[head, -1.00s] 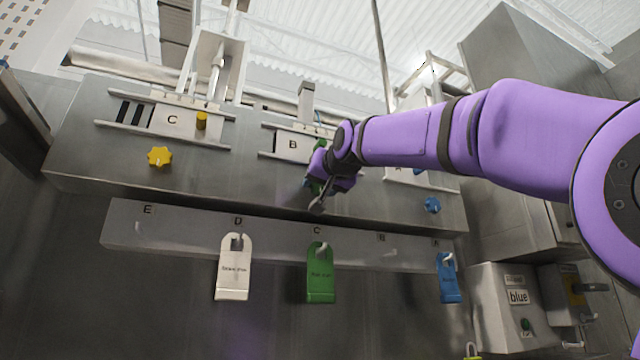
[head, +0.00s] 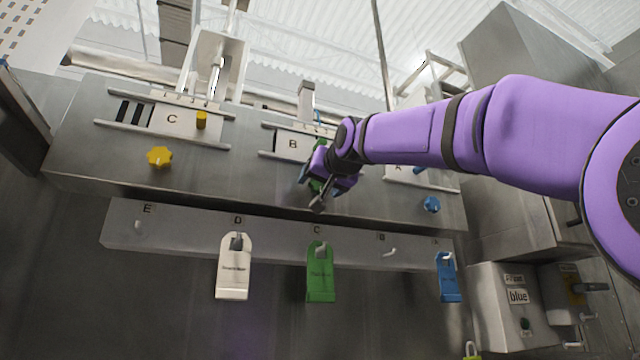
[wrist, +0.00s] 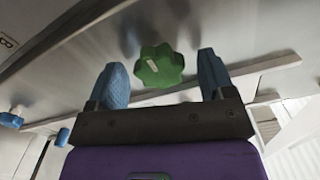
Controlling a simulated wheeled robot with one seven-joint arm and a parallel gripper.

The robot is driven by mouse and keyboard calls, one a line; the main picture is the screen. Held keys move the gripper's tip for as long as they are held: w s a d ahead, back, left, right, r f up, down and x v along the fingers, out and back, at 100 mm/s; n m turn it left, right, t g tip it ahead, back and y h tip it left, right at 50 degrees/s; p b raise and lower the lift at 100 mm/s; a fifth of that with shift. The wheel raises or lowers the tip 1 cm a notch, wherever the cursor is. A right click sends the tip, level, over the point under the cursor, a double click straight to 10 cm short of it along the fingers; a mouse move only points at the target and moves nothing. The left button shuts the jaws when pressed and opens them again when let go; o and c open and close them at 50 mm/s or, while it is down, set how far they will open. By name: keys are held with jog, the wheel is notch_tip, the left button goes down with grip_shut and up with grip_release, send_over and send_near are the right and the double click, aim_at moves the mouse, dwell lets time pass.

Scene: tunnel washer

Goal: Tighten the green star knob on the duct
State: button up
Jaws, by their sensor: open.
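The green star knob (wrist: 160,66) has rounded lobes and a pale mark on its face. In the wrist view it sits on the metal duct face, in the gap between the two blue fingertips of my gripper (wrist: 162,78). The fingers are apart, one on each side of the knob, with a visible gap to each. In the head view my gripper (head: 322,186) is at the duct (head: 240,165) below plate B (head: 292,144). It largely hides the knob there, with only some green showing.
A yellow star knob (head: 159,157) is below plate C, and a blue knob (head: 432,204) is at the right. Below, a hook rail (head: 270,238) carries a white tag (head: 233,275), a green tag (head: 320,280) and a blue tag (head: 448,285).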

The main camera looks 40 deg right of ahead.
jog(key=v, duration=1)
dwell(0.3)
notch_tip(320, 180, down, 14)
jog(key=w+a+n+g+y, duration=0.2)
jog(key=g, duration=0.1)
jog(key=s+a+f+n+g+y, duration=0.1)
jog(key=s+a+f+g, duration=0.1)
jog(key=f, duration=1)
jog(key=s+a+f+n+g+y, duration=0.1)
jog(key=s+f+g, duration=0.3)
jog(key=f, duration=0.9)
jog(key=s+a+f+n+g+y, duration=0.1)
jog(key=s+f, duration=0.4)
jog(key=f, duration=0.8)
jog(key=shift+a+n+g, duration=0.5)
jog(key=shift+a+g, duration=0.55)
jog(key=shift+g, duration=0.05)
